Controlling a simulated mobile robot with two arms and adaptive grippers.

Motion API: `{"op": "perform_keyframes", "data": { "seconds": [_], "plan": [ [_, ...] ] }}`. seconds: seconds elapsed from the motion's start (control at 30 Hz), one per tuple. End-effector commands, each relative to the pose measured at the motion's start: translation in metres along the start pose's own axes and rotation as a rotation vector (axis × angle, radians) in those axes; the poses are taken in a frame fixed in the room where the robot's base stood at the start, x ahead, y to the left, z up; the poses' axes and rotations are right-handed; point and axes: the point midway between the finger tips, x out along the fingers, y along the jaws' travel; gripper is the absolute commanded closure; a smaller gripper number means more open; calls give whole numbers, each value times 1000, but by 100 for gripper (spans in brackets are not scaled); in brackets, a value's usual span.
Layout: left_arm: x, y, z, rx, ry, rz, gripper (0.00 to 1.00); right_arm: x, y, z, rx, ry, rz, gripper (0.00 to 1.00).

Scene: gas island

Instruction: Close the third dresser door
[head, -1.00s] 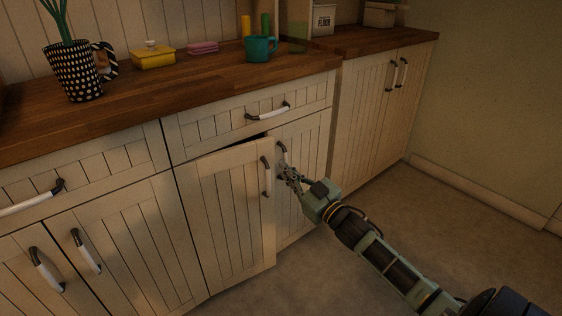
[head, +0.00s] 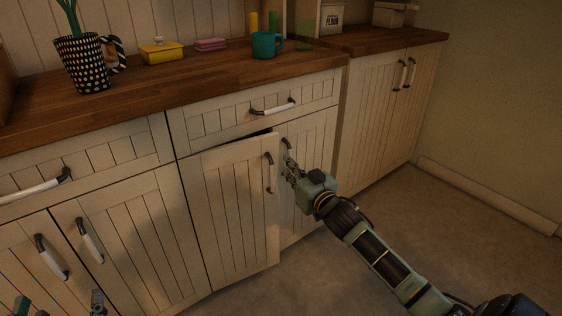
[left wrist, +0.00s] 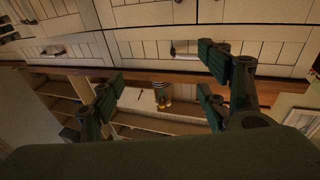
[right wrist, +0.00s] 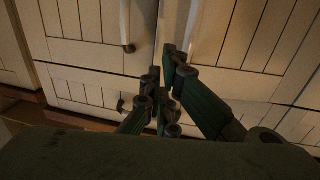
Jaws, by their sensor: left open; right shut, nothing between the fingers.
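The third dresser door (head: 235,210) is a cream plank door under the drawer, standing slightly ajar with a dark gap along its top. Its handle (head: 269,172) is on its right side. My right gripper (head: 289,170) is shut and empty, just right of that handle and in front of the neighbouring fourth door (head: 312,165). In the right wrist view its fingers (right wrist: 168,68) are together near two door handles; I cannot tell whether they touch the door. My left gripper (head: 60,303) is open and empty at the lower left, its fingertips just in frame.
Two closed doors (head: 130,235) are on the left. Closed drawers (head: 272,108) run above the doors. The wooden counter (head: 185,90) holds a dotted mug (head: 82,65), a yellow dish (head: 163,53) and a teal mug (head: 266,45). The floor (head: 410,220) at right is clear.

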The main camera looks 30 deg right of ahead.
Motion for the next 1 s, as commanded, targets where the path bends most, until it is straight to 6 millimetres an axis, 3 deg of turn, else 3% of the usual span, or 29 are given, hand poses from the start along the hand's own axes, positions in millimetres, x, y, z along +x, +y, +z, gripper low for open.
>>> {"op": "perform_keyframes", "data": {
  "seconds": [0.3,0.5,1.0],
  "plan": [
    [-6,8,-57,-10,303,16,31,39,0,1,-2,1,1,100],
    [-15,10,-82,-15,435,22,31,54,0,1,0,0,0,100],
    [-20,11,-94,-17,493,25,31,59,0,0,-1,-1,0,100]
  ]
}}
